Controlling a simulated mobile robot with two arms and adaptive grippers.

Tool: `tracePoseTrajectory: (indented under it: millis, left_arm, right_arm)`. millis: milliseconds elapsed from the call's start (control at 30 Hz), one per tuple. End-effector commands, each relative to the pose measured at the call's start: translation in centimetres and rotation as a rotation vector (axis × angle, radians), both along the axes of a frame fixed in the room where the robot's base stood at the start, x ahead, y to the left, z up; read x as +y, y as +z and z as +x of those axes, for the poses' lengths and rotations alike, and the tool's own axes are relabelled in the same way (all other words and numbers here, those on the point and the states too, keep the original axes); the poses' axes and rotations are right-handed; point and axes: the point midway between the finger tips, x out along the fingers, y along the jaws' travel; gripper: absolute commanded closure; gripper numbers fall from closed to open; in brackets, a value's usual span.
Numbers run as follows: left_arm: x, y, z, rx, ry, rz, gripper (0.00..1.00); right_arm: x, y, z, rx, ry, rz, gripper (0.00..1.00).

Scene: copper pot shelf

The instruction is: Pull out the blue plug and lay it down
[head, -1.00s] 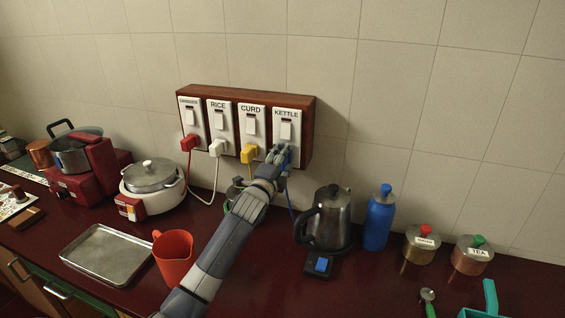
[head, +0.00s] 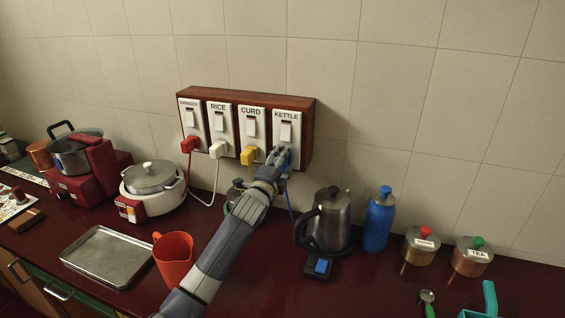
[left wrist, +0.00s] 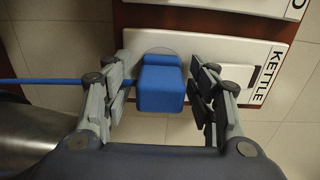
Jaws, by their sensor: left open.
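The blue plug (left wrist: 161,84) sits in the socket of the white KETTLE switch plate (left wrist: 250,62) in the left wrist view. In the head view it is mostly hidden behind my left gripper (head: 279,156). In the left wrist view my left gripper (left wrist: 163,90) is open, with one finger on each side of the plug and a small gap showing at each side. The plug's blue cord (left wrist: 60,81) runs off to the left past one finger. In the head view the cord (head: 291,205) hangs down toward the counter by the kettle. My right gripper is not in view.
The yellow plug (head: 249,155) is close left of my gripper. The steel kettle (head: 328,218) and blue bottle (head: 379,220) stand to the right below the switchboard. A steel tray (head: 75,257) and red jug (head: 173,262) are left of my arm. Some counter right of the kettle is clear.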

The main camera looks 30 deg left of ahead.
Motion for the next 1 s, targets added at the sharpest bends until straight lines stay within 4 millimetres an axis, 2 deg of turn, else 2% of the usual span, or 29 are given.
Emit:
tracePoseTrajectory:
  millis: [600,667,833,867,1000]
  left_arm:
    - [0.02,0.02,-0.01,0.0,0.0,0.001,0.47]
    - [0.02,0.02,-0.01,0.0,0.0,0.001,0.58]
    - [0.01,0.03,0.0,0.0,0.0,0.001,0.97]
    - [0.01,0.03,0.0,0.0,0.0,0.001,1.0]
    - [0.0,0.09,-0.06,-0.001,0.0,0.001,1.0]
  right_arm:
    - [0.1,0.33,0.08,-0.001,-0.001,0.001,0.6]
    - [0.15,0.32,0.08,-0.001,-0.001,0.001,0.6]
    - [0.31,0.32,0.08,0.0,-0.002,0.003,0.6]
    - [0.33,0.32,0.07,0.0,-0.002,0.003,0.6]
    - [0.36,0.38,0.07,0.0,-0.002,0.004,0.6]
